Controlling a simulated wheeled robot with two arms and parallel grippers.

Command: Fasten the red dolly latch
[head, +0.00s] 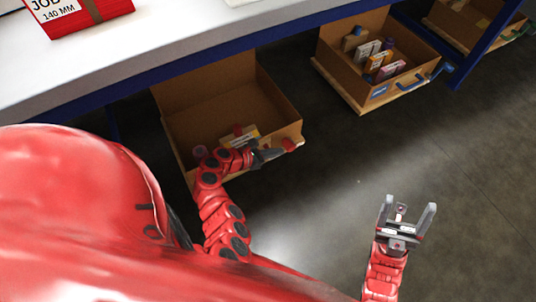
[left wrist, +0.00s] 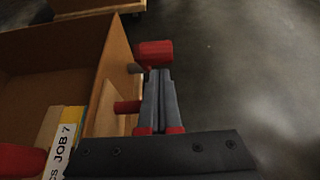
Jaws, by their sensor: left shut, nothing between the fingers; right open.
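The red latch (head: 291,145) is at the right front corner of a low wooden dolly (head: 283,140) under the table. In the left wrist view the red latch handle (left wrist: 155,52) lies just beyond the fingertips, close to a grey pin (left wrist: 134,68). My left gripper (head: 279,151) is shut and empty beside the latch; the left wrist view shows its fingers (left wrist: 158,78) pressed together. I cannot tell whether they touch the handle. Another red piece (left wrist: 127,107) sticks out left of the fingers. My right gripper (head: 412,215) is open and empty above the floor.
A mostly empty cardboard box (head: 215,105) stands on the dolly, with a labelled item (head: 243,135) inside. A second box (head: 352,75) with several packages stands further right. The white table (head: 190,50) is overhead with a blue edge. The floor (head: 330,165) between my arms is clear.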

